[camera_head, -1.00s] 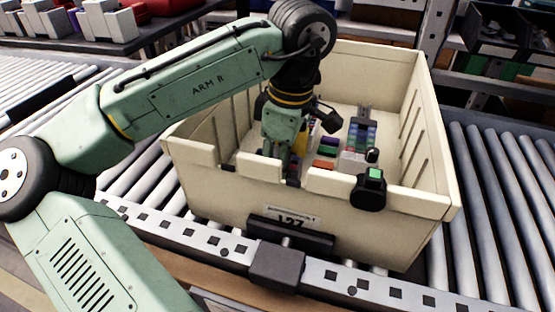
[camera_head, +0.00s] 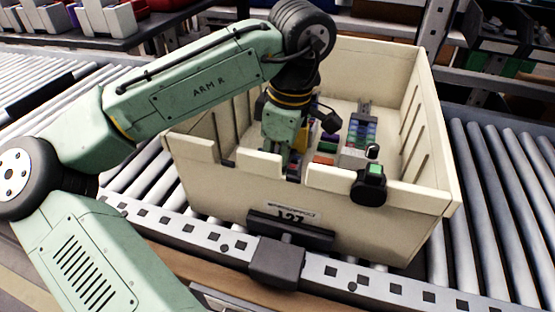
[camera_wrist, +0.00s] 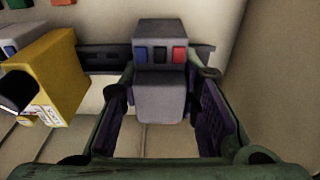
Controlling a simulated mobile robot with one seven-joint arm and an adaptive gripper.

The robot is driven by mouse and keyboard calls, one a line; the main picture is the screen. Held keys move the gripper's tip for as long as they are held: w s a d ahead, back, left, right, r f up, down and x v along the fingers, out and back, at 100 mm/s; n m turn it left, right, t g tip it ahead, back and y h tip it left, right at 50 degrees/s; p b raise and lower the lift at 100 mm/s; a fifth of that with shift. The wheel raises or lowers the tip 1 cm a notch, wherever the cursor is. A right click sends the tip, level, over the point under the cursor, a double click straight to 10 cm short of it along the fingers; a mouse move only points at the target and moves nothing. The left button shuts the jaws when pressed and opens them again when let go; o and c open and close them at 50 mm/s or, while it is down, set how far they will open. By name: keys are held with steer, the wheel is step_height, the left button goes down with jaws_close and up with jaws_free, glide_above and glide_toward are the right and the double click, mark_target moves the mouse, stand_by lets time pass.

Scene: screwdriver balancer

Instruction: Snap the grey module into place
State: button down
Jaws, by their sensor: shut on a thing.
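The grey module (camera_wrist: 160,100) is in the middle of the wrist view, a blocky body with blue, dark and red windows on its upper face. My gripper (camera_wrist: 163,92) has one finger on each side of it and is shut on it. A dark slotted rail (camera_wrist: 102,57) runs behind the module; I cannot tell whether the module is seated on it. In the head view my gripper (camera_head: 290,165) reaches down inside the cream bin (camera_head: 400,200), close to its front wall. That wall and my arm hide most of the module there.
A yellow block (camera_wrist: 52,84) stands close left of the grey module in the wrist view. Coloured modules (camera_head: 362,130) sit in a row further right in the bin. A black box with a green button (camera_head: 372,182) hangs on the front rim. Roller conveyors (camera_head: 500,200) flank the bin.

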steer(key=shift+f, duration=0.4)
stand_by(1.2)
steer(key=c, duration=1.1)
jaws_free()
steer(key=r, duration=0.4)
steer(key=d+r, duration=0.1)
steer(key=r, duration=0.7)
steer(key=shift+s+d, duration=0.25)
step_height(320, 180, up, 12)
steer(key=p, duration=1.1)
steer(key=shift+p, duration=0.35)
